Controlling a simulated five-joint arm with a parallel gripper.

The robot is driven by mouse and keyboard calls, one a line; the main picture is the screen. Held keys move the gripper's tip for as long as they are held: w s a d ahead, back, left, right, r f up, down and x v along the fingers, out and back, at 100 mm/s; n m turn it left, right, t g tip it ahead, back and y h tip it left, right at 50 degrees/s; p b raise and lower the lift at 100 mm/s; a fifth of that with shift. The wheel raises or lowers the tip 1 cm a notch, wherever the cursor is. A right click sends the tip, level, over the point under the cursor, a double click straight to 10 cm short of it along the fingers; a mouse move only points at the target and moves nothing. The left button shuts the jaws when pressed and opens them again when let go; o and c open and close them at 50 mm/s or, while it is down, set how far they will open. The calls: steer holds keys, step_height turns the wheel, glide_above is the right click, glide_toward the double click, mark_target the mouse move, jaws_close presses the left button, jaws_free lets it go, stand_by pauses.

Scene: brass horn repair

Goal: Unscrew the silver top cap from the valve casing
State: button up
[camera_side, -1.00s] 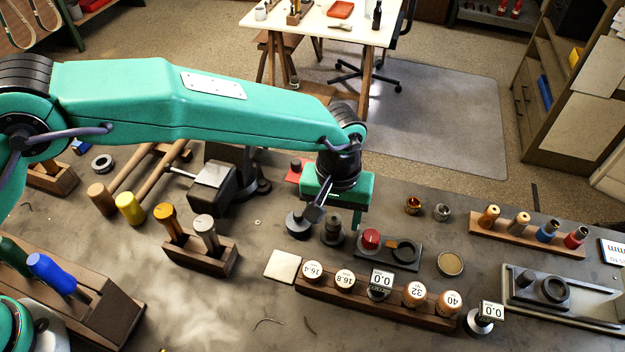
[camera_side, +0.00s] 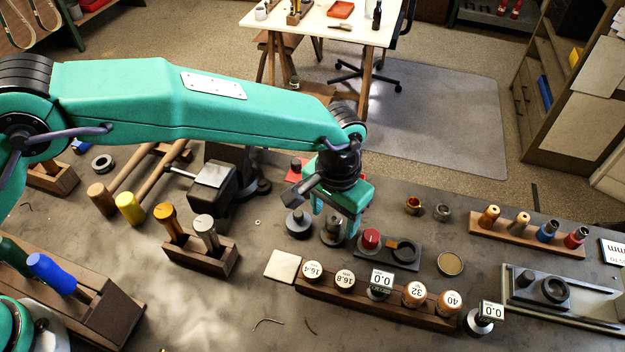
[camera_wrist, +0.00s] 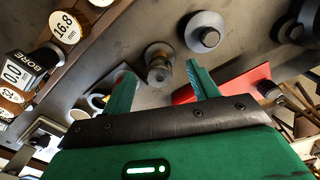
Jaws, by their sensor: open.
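The valve casing (camera_side: 333,238) is a short grey metal cylinder standing upright on the bench, below my gripper. In the wrist view its top, with a small silver-grey cap (camera_wrist: 158,58), faces the camera between and just past my fingertips. My gripper (camera_side: 335,217) points down over it, open and empty. Its two green fingers sit on either side of the casing in the side view. In the wrist view the fingers (camera_wrist: 158,76) are spread wide with a clear gap between them. I cannot tell whether the fingertips reach the cap's height.
A dark round piece with a knob (camera_side: 299,224) stands close left of the casing. A red-knobbed piece (camera_side: 370,239) is on a dark tray (camera_side: 399,262) close right. A wooden rack of labelled plugs (camera_side: 330,289) lies in front. A red pad (camera_wrist: 240,84) lies behind.

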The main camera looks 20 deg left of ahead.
steer(key=shift+m, duration=0.7)
jaws_close()
steer(key=shift+n, duration=0.3)
steer(key=shift+n, duration=1.7)
steer(key=shift+n, duration=2)
steer(key=shift+n, duration=0.3)
